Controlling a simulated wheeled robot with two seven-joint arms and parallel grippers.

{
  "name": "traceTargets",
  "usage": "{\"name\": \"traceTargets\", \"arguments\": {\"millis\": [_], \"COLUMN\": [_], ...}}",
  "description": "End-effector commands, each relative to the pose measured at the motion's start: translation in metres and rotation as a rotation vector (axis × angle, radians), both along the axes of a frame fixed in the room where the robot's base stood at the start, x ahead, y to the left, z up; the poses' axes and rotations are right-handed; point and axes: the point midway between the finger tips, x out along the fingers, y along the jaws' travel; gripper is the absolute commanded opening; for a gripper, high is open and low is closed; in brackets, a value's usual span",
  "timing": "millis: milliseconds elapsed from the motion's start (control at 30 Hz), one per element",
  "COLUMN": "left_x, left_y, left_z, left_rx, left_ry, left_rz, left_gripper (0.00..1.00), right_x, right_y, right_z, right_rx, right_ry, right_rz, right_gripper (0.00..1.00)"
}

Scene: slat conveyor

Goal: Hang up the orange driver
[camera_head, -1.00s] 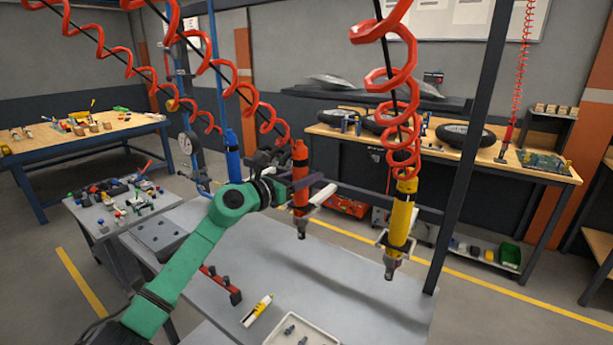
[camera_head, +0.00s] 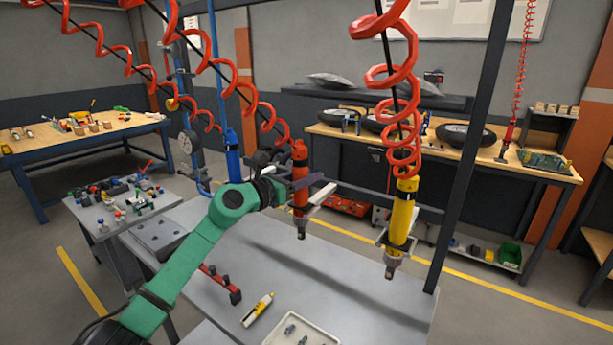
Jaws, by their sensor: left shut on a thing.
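The orange driver (camera_head: 300,171) is upright, tip down, above the grey table in the middle of the view. A red coiled hose runs up and left behind it. My left gripper (camera_head: 305,184) is shut on the orange driver's body, and a finger crosses in front of it. A pale holder bracket (camera_head: 322,194) shows just right of the driver; whether the driver sits in it I cannot tell. The yellow driver (camera_head: 401,215) hangs upright in its own holder to the right. The blue driver (camera_head: 233,156) hangs to the left, behind my arm. My right gripper is not in view.
The grey table (camera_head: 365,288) has a red rack (camera_head: 220,284), a yellow-and-white tube (camera_head: 258,309) and a white tray (camera_head: 278,322) at the front. A dark post (camera_head: 467,150) stands right of the yellow driver. Red coiled hoses hang overhead. The table's middle is clear.

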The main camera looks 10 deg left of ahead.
Motion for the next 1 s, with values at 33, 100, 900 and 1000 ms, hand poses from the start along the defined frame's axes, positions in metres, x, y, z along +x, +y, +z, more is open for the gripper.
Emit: {"name": "traceTargets", "arguments": {"millis": [33, 100, 900, 1000], "left_x": [-0.0001, -0.0001, -0.0004, -0.0056], "left_y": [0.0001, 0.0001, 0.0003, 0.0048], "left_z": [0.0012, 0.0003, -0.0076, -0.0083], "left_rx": [-0.002, -0.002, 0.002, 0.003], "left_ry": [-0.003, -0.003, 0.003, 0.001], "left_rz": [0.0, 0.0, 0.0, 0.001], "left_gripper": [0.0, 0.0, 0.8, 0.8], "right_x": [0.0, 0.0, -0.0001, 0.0], "right_y": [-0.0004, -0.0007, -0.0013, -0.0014], "right_z": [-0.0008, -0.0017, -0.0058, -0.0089], "right_rx": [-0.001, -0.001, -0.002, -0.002], "right_ry": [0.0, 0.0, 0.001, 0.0], "right_rz": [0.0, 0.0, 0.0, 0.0], "right_gripper": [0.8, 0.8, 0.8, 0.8]}}
